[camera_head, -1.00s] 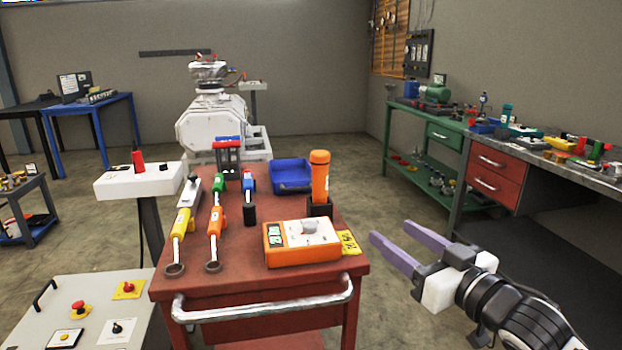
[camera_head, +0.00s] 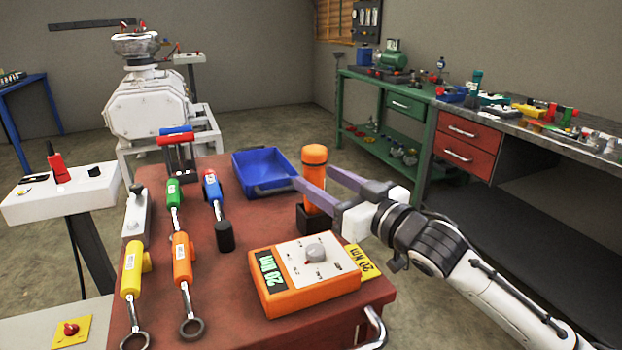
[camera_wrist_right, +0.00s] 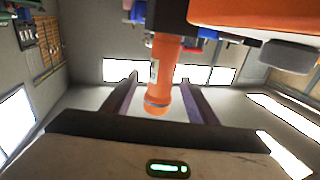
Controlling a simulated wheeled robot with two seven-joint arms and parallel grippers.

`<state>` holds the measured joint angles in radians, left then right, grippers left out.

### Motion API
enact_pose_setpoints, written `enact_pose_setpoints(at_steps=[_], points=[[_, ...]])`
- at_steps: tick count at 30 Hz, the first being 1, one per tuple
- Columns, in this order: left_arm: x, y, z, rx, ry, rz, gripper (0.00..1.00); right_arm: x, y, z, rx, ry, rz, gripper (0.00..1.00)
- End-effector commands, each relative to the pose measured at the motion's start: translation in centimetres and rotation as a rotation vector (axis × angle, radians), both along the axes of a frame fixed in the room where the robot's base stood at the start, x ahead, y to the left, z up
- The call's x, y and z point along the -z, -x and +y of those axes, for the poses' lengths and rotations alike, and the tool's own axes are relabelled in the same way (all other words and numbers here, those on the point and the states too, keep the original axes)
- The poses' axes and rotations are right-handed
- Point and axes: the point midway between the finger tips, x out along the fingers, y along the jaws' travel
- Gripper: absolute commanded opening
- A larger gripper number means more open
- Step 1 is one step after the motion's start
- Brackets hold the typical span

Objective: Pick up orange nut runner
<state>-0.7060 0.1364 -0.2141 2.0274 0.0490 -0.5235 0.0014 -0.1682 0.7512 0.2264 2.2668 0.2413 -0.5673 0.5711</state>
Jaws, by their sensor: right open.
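The orange nut runner (camera_head: 314,160) stands upright in a small dark holder on the red cart, behind the orange torque box. My right gripper (camera_head: 315,178) comes in from the right and is open, with its two purple fingers at the nut runner's height. One finger passes in front of the orange body and hides part of it. In the right wrist view the nut runner (camera_wrist_right: 160,72) shows between the two spread fingers (camera_wrist_right: 157,92), with a gap visible on each side. My left gripper is not in view.
The red cart (camera_head: 225,290) also carries an orange torque box (camera_head: 290,285), a blue bin (camera_head: 262,165) and several coloured hand tools, including an orange-handled wrench (camera_head: 183,265). A workbench (camera_head: 480,115) stands at the right. Floor is clear between cart and bench.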

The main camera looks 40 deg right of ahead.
Motion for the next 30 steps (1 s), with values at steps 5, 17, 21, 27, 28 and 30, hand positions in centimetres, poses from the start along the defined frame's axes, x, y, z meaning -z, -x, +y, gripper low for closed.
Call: enact_pose_setpoints(at_steps=[5,17,21,27,28,30], points=[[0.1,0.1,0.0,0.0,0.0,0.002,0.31,0.0,-1.3,0.0,0.001,0.001,0.0,0.53],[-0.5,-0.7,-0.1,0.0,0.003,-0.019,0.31,0.1,-5.7,0.3,0.0,0.001,-0.002,0.53],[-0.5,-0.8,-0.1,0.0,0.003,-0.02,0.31,0.2,-6.5,0.3,-0.001,0.002,0.0,0.53],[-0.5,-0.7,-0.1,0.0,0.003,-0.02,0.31,0.2,-6.5,0.3,0.0,0.002,0.0,0.53],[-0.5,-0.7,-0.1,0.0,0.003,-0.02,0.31,0.2,-6.5,0.3,0.0,0.002,0.0,0.53],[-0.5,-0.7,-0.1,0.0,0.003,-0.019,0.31,0.2,-6.5,0.3,0.0,0.002,0.0,0.41]])
